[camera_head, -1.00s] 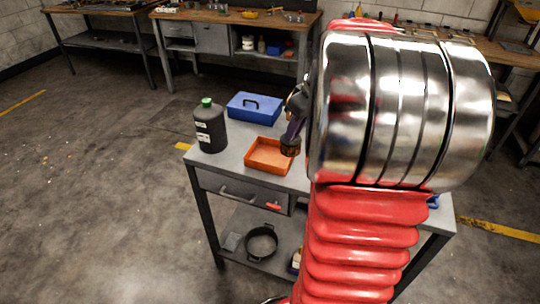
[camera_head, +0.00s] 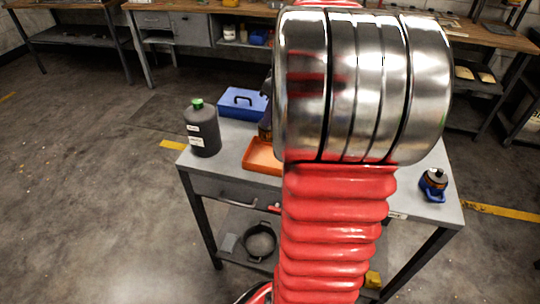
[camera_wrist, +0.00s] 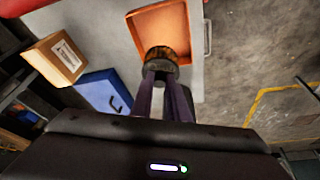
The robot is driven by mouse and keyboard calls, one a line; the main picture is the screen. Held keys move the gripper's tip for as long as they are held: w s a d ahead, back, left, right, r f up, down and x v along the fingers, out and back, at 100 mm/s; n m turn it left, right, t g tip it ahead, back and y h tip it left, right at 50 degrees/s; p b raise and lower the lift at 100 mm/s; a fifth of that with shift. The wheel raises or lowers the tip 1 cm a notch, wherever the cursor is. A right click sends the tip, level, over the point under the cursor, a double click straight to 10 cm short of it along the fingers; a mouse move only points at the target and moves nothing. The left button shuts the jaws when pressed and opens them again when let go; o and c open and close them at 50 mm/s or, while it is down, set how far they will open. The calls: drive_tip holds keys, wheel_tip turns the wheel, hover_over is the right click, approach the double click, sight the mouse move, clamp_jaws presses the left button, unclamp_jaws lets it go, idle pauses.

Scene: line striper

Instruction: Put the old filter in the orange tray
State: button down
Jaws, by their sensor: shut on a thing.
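The orange tray (camera_head: 262,155) lies on the grey workbench, partly hidden behind my arm in the head view. It also shows at the top of the wrist view (camera_wrist: 150,24). My gripper (camera_wrist: 160,74) is shut on the old filter (camera_wrist: 160,55), a short dark cylinder with an orange-brown band. In the wrist view the filter overlaps the tray's near part; its height above the tray is hard to tell.
A dark bottle with a green cap (camera_head: 202,132) stands left of the tray. A blue toolbox (camera_head: 241,104) is behind it. A dark, orange-banded item with a blue part (camera_head: 433,184) stands at the bench's right end. A cardboard box (camera_wrist: 57,60) shows in the wrist view.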

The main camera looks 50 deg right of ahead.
drive_tip(key=shift+f, duration=3.05)
drive_tip(key=shift+f, duration=1.85)
drive_tip(key=shift+f, duration=0.1)
drive_tip(key=c, duration=1.7)
unclamp_jaws()
drive_tip(key=v, duration=1.2)
drive_tip(key=shift+s, duration=0.1)
